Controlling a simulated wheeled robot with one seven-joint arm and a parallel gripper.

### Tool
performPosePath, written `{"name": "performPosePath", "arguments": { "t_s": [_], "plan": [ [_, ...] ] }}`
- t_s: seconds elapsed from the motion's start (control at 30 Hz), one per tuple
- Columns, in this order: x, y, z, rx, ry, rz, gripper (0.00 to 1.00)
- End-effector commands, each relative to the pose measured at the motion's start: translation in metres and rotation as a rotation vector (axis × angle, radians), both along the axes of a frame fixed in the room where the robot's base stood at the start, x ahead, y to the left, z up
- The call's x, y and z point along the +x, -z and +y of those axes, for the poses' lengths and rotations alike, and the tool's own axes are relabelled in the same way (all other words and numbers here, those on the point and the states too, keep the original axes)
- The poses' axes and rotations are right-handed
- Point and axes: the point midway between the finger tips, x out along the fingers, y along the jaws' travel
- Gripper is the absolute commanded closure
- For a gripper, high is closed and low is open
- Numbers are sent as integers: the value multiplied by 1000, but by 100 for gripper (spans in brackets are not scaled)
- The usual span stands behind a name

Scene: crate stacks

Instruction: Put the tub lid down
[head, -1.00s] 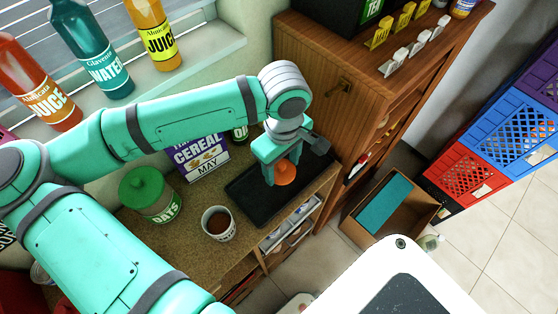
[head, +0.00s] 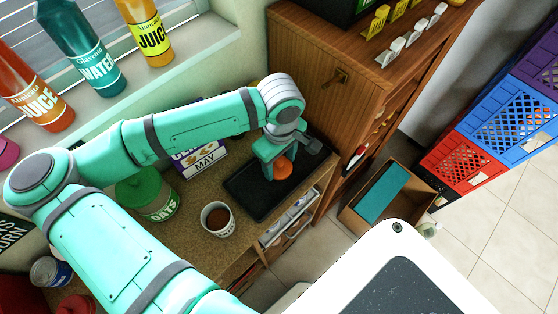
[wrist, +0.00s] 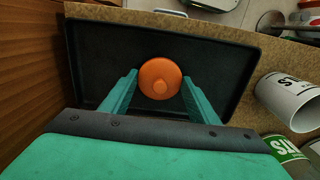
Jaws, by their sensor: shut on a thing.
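The tub lid (head: 283,168) is a small orange disc with a round knob. My gripper (head: 275,174) is shut on it. In the wrist view the lid (wrist: 160,76) sits between the two teal fingertips (wrist: 158,88), its knob facing the camera. The lid is over the black tray (head: 245,194), which lies on the speckled counter. The tray fills the middle of the wrist view (wrist: 220,60). I cannot tell whether the lid touches the tray floor. No tub is clearly seen.
A white mug (head: 218,222) and a green-lidded oats jar (head: 150,194) stand left of the tray. A cereal box (head: 205,158) is behind, partly hidden by my arm. The wooden cabinet (head: 330,80) rises close to the tray's right. The rest of the tray looks empty.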

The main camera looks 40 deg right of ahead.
Motion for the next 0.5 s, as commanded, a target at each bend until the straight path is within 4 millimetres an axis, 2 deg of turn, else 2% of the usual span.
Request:
{"name": "performPosePath", "arguments": {
  "t_s": [0.03, 0.07, 0.13, 0.5],
  "plan": [
    [0, 1, 1, 1, -2, 0, 66],
    [1, 2, 1, 0, -3, 0, 43],
    [1, 1, 1, 0, -4, 0, 26],
    [1, -2, 2, -1, -5, 0, 26]
  ]
}}
